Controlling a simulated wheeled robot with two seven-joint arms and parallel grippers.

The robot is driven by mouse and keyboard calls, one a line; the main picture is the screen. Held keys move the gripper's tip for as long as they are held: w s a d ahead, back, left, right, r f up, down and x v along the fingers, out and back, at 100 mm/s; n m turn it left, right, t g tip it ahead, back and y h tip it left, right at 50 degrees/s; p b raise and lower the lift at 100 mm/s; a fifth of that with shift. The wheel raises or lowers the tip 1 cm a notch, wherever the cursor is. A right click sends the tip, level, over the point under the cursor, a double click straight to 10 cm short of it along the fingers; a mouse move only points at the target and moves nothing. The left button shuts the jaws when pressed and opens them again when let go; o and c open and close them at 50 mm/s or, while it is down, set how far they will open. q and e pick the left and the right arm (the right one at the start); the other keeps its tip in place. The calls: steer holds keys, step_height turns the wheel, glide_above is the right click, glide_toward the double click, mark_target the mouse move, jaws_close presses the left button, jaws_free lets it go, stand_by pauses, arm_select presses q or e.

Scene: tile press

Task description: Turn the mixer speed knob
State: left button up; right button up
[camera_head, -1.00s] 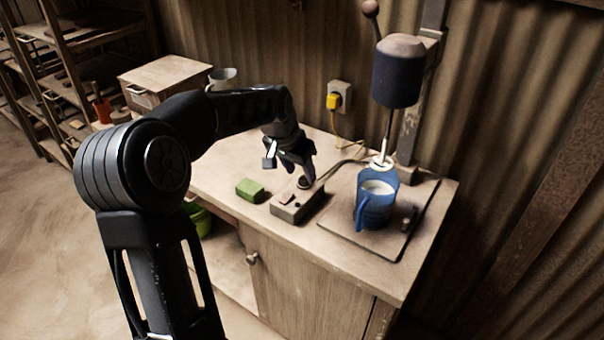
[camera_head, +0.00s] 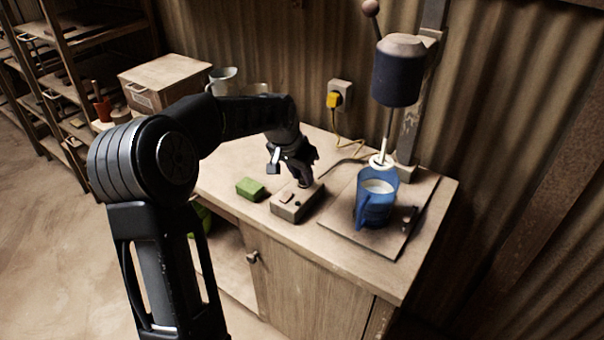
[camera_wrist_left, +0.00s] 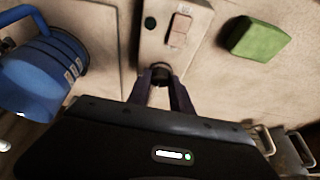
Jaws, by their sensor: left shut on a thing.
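The mixer's control box (camera_head: 289,208) is a small beige box on the bench, with a rocker switch on its top. It also shows in the left wrist view (camera_wrist_left: 151,40), with the switch and a dark round spot. The dark speed knob (camera_wrist_left: 160,72) is at the box's near end in that view. My left gripper (camera_head: 303,183) reaches down onto the far end of the box. In the left wrist view its fingers (camera_wrist_left: 161,82) are shut on the knob, one on each side. In the head view the fingers mostly hide the knob. My right gripper is not in view.
A green sponge-like block (camera_head: 250,189) lies left of the box. A blue jug (camera_head: 374,208) stands under the mixer (camera_head: 399,70) on a base board (camera_head: 340,214) at the right. A cable runs behind the box to a yellow plug (camera_head: 333,100). Bench front is clear.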

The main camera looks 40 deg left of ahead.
arm_select(q)
jaws_close()
steer(key=shift+n, duration=0.3)
steer(key=n+b, duration=0.1)
steer(key=n+y+b, duration=0.1)
steer(key=n, duration=0.1)
steer(key=shift+w+d+f+y+b, duration=0.1)
steer(key=shift+d+f+y+b, duration=0.05)
steer(key=shift+d+y+b, duration=0.15)
steer(key=n+y+b, duration=0.1)
steer(key=n+b, duration=0.1)
steer(key=n, duration=0.1)
steer(key=shift+w+n+g, duration=0.1)
steer(key=shift+n+g, duration=0.3)
steer(key=n+y+b, duration=0.1)
steer(key=n, duration=0.1)
steer(key=shift+d+n+g, duration=0.1)
steer(key=shift+n+g, duration=0.2)
steer(key=shift+g, duration=0.1)
steer(key=shift+w+n+g+y, duration=0.15)
steer(key=shift+n+g+y, duration=0.25)
steer(key=shift+n, duration=1.3)
steer(key=o, duration=0.9)
jaws_free()
steer(key=shift+d+r, duration=0.1)
steer(key=shift+r, duration=0.15)
